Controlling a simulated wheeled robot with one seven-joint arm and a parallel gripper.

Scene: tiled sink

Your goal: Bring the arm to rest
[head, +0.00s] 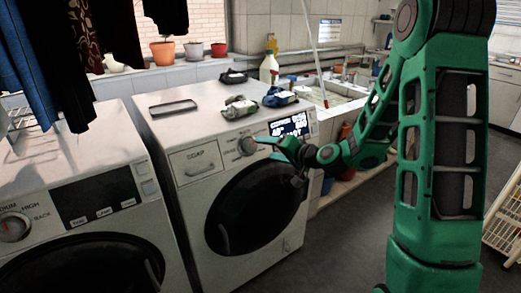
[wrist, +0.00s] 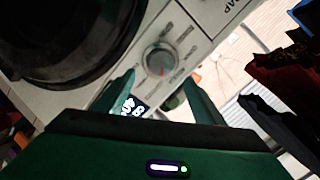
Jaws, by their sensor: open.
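My green arm reaches in from the right in the head view. My gripper (head: 278,150) is in front of the upper front of the right-hand washing machine (head: 190,195), beside its control knob (head: 247,146) and lit display (head: 290,126). In the wrist view my gripper (wrist: 161,88) has its two fingers apart with nothing held between them. The knob (wrist: 159,60) shows beyond and between the fingertips. A gap to the knob seems to remain, but its size is hard to judge. The display (wrist: 130,105) is partly hidden behind one finger.
A second washing machine (head: 80,215) stands at the left. Dark cloth bundles (head: 281,97) and a tray (head: 173,108) lie on the right-hand machine. A sink (head: 335,97) is behind the arm. Clothes (head: 118,30) hang upper left. A white rack (head: 505,220) stands at right. Floor is open before the machine.

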